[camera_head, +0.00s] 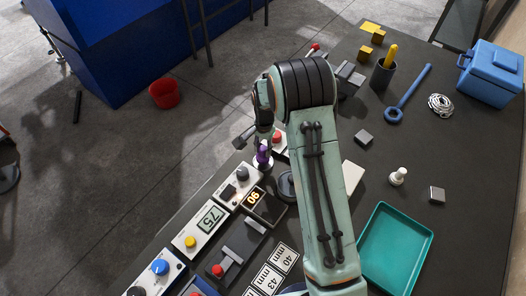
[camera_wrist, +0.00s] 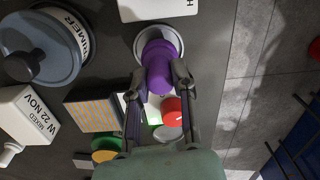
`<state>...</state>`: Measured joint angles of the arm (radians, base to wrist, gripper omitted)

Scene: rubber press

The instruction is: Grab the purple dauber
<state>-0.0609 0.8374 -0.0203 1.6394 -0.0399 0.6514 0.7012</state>
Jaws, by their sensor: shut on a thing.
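The purple dauber (camera_wrist: 160,62) is between my two fingertips in the wrist view, its purple body toward the camera. A pale round part (camera_wrist: 140,42) shows around its far end; I cannot tell whether this belongs to the dauber or lies under it. In the head view the dauber (camera_head: 262,156) looks upright near the left edge of the dark table. My gripper (camera_wrist: 160,76) is shut on it, and in the head view the gripper is just above it. I cannot tell whether the dauber touches the table.
Control boxes with a 75 display (camera_head: 211,219) and a 90 display (camera_head: 253,197) stand close by. A red knob (camera_wrist: 172,118) shows near my fingers. A teal tray (camera_head: 425,236) lies right of my arm. A primer tin (camera_wrist: 40,65) is left in the wrist view.

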